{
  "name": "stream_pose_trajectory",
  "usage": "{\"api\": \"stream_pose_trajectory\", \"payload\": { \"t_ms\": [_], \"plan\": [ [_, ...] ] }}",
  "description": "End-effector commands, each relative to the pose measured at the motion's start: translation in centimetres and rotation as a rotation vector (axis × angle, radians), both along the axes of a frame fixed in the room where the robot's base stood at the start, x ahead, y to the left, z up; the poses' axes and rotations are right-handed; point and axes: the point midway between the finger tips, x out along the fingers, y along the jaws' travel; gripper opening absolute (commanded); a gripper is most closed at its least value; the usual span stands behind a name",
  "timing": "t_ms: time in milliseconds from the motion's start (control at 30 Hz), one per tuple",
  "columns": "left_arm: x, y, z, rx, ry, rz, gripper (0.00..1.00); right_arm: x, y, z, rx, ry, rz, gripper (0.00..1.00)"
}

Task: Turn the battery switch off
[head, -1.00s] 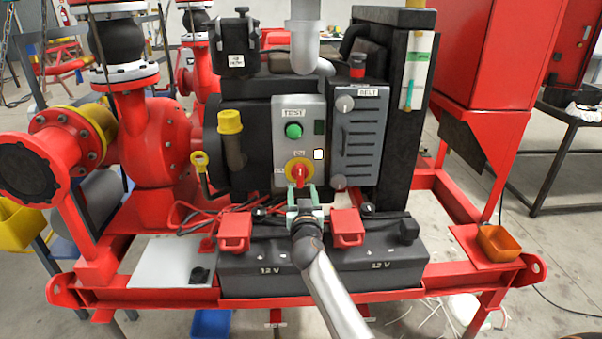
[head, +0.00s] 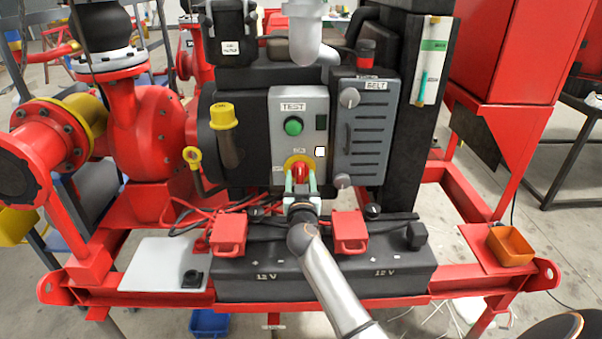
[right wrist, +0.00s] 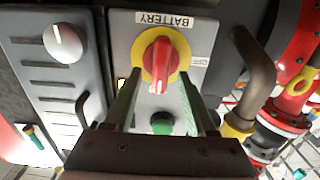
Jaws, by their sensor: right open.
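The battery switch is a red knob on a yellow disc (head: 299,168), low on the grey control panel (head: 281,130). In the right wrist view the knob (right wrist: 157,64) shows large under a BATTERY label, its grip in line with the fingers. My right gripper (head: 301,184) is open, with one finger on each side of the knob in the picture. In the right wrist view its fingertips (right wrist: 159,80) flank the knob's grip; I cannot tell whether they touch it. My left gripper is not in view.
A green TEST button (head: 293,126) sits above the switch. A vented grey BELT box (head: 366,135) stands to its right. An orange tray (head: 510,246) sits at the right.

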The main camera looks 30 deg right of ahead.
Motion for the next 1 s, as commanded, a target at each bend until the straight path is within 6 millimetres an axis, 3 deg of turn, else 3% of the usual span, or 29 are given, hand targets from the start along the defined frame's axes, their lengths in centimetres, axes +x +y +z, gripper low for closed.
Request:
{"api": "stream_pose_trajectory", "payload": {
  "t_ms": [400,900,1000],
  "plan": [
    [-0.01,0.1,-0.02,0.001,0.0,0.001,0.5,-0.03,0.09,-0.05,0.0,0.001,0.0,0.55],
    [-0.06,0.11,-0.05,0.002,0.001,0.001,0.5,-0.02,0.07,-0.01,-0.001,0.001,0.0,0.0],
    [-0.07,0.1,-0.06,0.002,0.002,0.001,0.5,-0.02,0.06,-0.01,-0.001,0.001,0.0,0.0]
  ]
}}
